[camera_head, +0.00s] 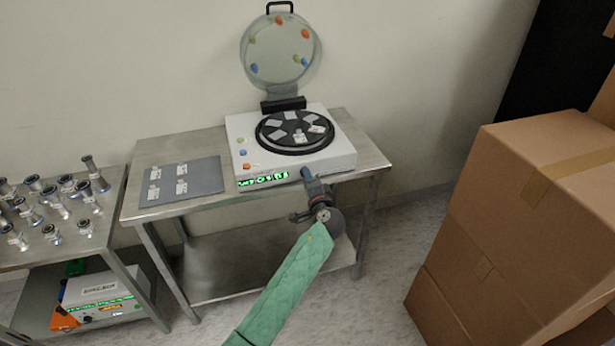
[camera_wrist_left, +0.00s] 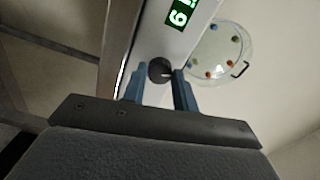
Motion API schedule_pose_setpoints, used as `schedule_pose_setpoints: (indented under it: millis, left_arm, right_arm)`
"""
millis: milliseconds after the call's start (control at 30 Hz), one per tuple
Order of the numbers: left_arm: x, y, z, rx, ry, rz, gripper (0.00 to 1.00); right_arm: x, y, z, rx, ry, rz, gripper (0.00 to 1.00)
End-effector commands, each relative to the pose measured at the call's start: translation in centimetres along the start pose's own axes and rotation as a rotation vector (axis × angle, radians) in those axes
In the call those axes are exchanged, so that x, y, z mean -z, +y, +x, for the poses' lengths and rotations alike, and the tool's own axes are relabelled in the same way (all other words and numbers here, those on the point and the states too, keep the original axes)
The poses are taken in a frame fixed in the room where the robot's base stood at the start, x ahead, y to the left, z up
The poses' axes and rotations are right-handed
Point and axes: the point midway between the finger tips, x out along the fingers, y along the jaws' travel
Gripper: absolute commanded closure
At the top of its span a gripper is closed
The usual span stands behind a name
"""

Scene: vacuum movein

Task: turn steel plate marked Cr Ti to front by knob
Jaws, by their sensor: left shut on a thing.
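A white device (camera_head: 243,132) stands on a steel table, with a round black turntable (camera_head: 292,151) on top. Several small grey steel plates lie on the turntable; the one at its right front (camera_head: 317,129) and the one at its front (camera_head: 299,136) carry marks too small to read. I cannot tell which is Cr Ti. My left gripper (camera_head: 306,172) is at the device's front face, to the right of the green display. In the left wrist view its blue fingers (camera_wrist_left: 160,80) are shut on the black knob (camera_wrist_left: 160,69). The gripper hides the knob in the head view.
The device's clear round lid (camera_head: 281,62) stands open behind the turntable. A grey mat (camera_head: 208,179) with several small plates lies on the table's left. Metal fittings (camera_head: 52,197) stand on another table at far left. Cardboard boxes (camera_head: 520,215) stack at right.

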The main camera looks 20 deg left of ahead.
Motion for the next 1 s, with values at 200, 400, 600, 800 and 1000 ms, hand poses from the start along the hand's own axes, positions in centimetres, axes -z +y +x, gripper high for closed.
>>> schedule_pose_setpoints:
  millis: [200, 400, 600, 800, 1000]
  left_arm:
    - [0.12, 0.02, -0.05, -0.001, 0.002, 0.028, 0.94]
    - [0.12, 0.05, -0.06, 0.0, 0.002, 0.03, 0.94]
    - [0.13, 0.05, -0.07, -0.001, 0.002, 0.03, 0.64]
    - [0.08, 0.03, -0.04, 0.0, 0.001, 0.029, 0.5]
    - [0.05, 0.1, -0.24, 0.0, 0.001, 0.029, 0.5]
  right_arm:
    - [-0.16, 0.14, -0.31, -0.003, -0.008, 0.004, 0.64]
    - [-0.25, 0.13, -0.32, -0.003, -0.011, 0.005, 0.64]
    - [-0.23, 0.14, -0.36, -0.004, -0.01, 0.004, 0.64]
    - [-0.15, 0.2, -0.39, -0.005, -0.008, 0.003, 0.64]
    - [-0.06, 0.24, -0.33, -0.006, -0.005, 0.002, 0.64]
